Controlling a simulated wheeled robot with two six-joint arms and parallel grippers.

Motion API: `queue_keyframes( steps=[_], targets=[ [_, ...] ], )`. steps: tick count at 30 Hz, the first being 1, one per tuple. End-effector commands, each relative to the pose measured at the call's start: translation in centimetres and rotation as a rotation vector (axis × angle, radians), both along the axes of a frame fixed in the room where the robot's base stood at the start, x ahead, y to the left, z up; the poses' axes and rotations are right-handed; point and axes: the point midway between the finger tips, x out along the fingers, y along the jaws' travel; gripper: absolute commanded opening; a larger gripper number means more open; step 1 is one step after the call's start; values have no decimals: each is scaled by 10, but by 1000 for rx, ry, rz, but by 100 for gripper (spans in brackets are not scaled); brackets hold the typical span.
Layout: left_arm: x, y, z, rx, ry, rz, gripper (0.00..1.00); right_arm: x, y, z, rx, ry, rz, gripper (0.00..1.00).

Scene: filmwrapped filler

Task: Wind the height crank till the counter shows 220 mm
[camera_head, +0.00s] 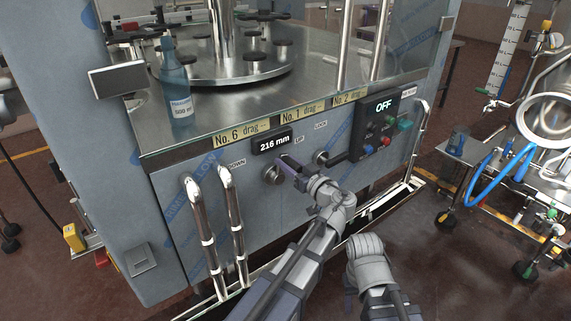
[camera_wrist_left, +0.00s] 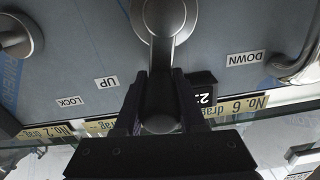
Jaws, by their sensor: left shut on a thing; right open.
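The counter (camera_head: 272,143) on the machine's front panel reads 216 mm. The height crank (camera_head: 271,175) is just below it, between the DOWN and UP labels. My left gripper (camera_head: 284,161) is shut on the crank's handle. In the left wrist view, which is upside down, the crank arm (camera_wrist_left: 163,70) runs from its hub at the top down between the fingers of my left gripper (camera_wrist_left: 156,108). The counter (camera_wrist_left: 204,92) is partly hidden there behind a finger. My right arm shows at the lower middle of the head view, but its gripper is not visible.
A lock knob (camera_head: 320,157) sits right of the crank, beside the LOCK label. A control box (camera_head: 382,125) reads OFF. Bent steel handrails (camera_head: 237,215) stand left of the crank. A blue bottle (camera_head: 175,85) stands on the machine's deck. A steel cart is at the right.

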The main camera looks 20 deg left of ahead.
Motion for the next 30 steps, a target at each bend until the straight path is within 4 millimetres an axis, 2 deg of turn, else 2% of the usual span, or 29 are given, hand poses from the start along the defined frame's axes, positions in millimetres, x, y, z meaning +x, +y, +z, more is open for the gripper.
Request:
queue_keyframes(
  steps=[18, 30],
  targets=[
    [26, -20, -23, 342, 443, 2, 0, 0, -1, -23, -4, -1, 1, 50],
    [33, -26, -36, 498, 645, 3, 0, 1, -1, -36, -6, -2, 2, 50]
  ],
)
